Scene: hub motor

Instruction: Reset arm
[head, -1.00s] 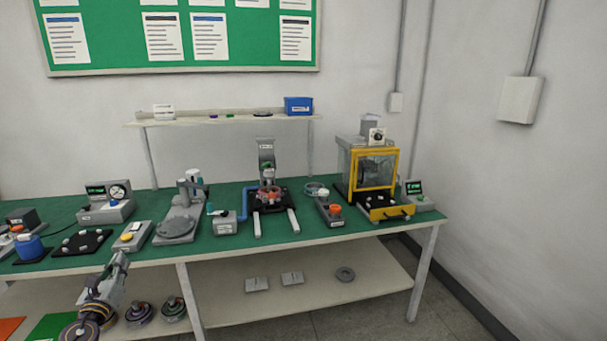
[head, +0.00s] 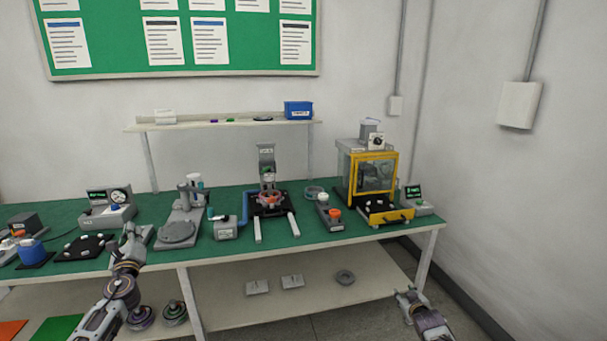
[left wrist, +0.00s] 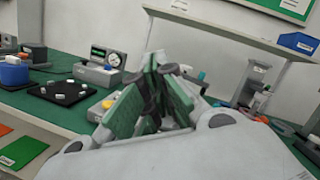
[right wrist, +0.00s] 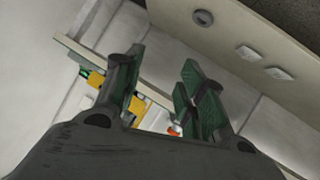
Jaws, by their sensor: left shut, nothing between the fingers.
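My right gripper (head: 408,295) is low at the right of the head view, in front of the lower shelf's right end. In the right wrist view its two fingers (right wrist: 162,62) stand apart with nothing between them. Neither gripper touches anything that I can see.
The green-topped workbench (head: 285,245) carries a grey press (head: 268,180), a yellow-framed machine (head: 373,180) and several small devices. The lower shelf (head: 315,300) holds two grey plates and a ring (head: 345,276). The floor at the right is clear.

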